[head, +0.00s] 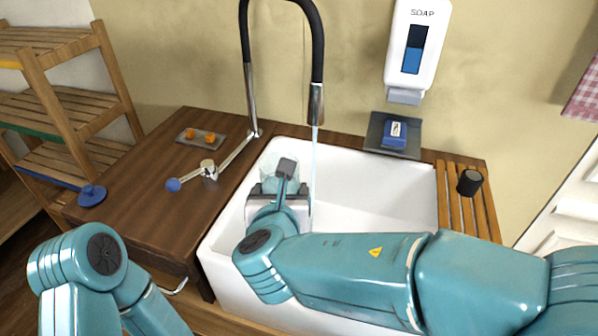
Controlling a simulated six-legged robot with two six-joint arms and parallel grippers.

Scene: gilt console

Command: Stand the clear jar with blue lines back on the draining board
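The clear jar (268,177) is in the left part of the white sink, at the tip of my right gripper. Only its pale, see-through upper part shows, and its blue lines are hard to make out. My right gripper (279,192) reaches in from the right and overlaps the jar. Its fingers are mostly hidden, so I cannot tell whether they are closed on it. The slatted wooden draining board (456,215) is at the sink's right side. My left arm is at the bottom left, and its gripper is out of view.
Water runs from the black hose tap (317,60) beside the jar into the sink (370,190). A black cup (469,183) is on the draining board. A blue item sits on a dark ledge (394,135) below the soap dispenser (416,45). A tap lever (208,170) and small tray (202,140) are left.

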